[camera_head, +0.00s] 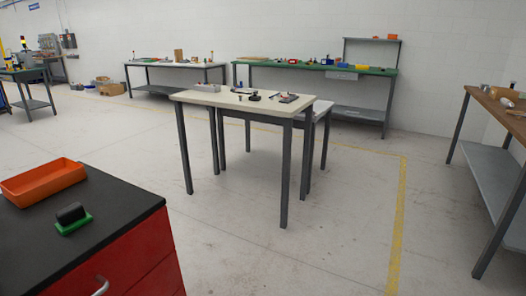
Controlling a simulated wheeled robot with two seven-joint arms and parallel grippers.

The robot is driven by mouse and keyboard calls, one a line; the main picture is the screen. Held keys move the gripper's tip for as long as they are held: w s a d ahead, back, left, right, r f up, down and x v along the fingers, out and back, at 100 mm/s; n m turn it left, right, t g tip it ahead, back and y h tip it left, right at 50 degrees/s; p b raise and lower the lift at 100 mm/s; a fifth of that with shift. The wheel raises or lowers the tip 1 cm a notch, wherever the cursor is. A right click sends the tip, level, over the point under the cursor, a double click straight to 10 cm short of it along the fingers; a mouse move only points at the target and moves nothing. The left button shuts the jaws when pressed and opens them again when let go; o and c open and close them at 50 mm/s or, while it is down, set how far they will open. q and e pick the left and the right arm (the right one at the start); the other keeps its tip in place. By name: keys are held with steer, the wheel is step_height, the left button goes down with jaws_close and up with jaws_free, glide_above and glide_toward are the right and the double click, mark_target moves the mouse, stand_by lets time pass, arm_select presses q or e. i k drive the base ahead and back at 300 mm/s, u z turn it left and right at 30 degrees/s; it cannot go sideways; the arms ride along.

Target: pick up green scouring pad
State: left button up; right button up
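A green pad (73,225) lies flat on the black top of a red cabinet (110,215) at the lower left. A dark block (70,212) sits on top of it. I cannot tell whether this green piece is the scouring pad or the base of a tool. No other green pad is clear in this view. Neither of my grippers shows in the view.
An orange tray (42,182) stands behind the green pad on the cabinet. A cream table (245,99) with small parts stands mid-room. A wooden bench (500,105) is at the right edge. Benches line the back wall. The grey floor (300,245) between is clear.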

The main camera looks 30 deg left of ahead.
mark_target(73, 216)
steer(key=i, duration=2.15)
steer(key=u, duration=3.35)
